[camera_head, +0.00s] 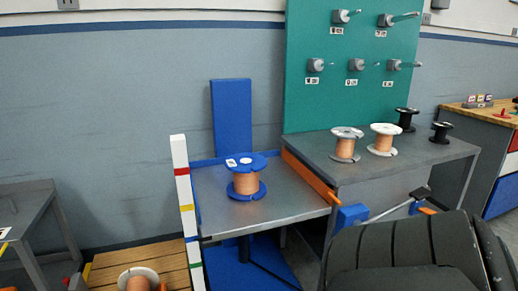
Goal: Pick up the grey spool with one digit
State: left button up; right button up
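A spool with light grey flanges and copper-coloured winding (345,145) stands upright on the grey table at the right, near its left edge. A similar spool with whiter flanges (384,139) stands just right of it. A spool with blue flanges (246,177) stands upright on the lower grey table and has a small white tag on top. Another pale-flanged spool (139,279) is at the bottom left, cut off by the frame edge. I cannot read a digit on any spool. Neither of my grippers is in view.
Two black spools (405,119) (441,132) stand farther right on the grey table (400,166). A green board (350,95) with several labelled pegs rises behind it. A black ribbed shape (410,252) blocks the bottom right. A striped white post (184,200) borders the lower table.

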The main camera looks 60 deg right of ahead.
aim_at(344, 153)
jog(key=k+l+z, duration=0.15)
jog(key=k+l, duration=0.25)
jog(key=k+l+z, duration=0.15)
jog(key=k+l, duration=0.3)
jog(key=k+l+z, duration=0.15)
jog(key=k+l, duration=0.2)
jog(key=l, duration=0.2)
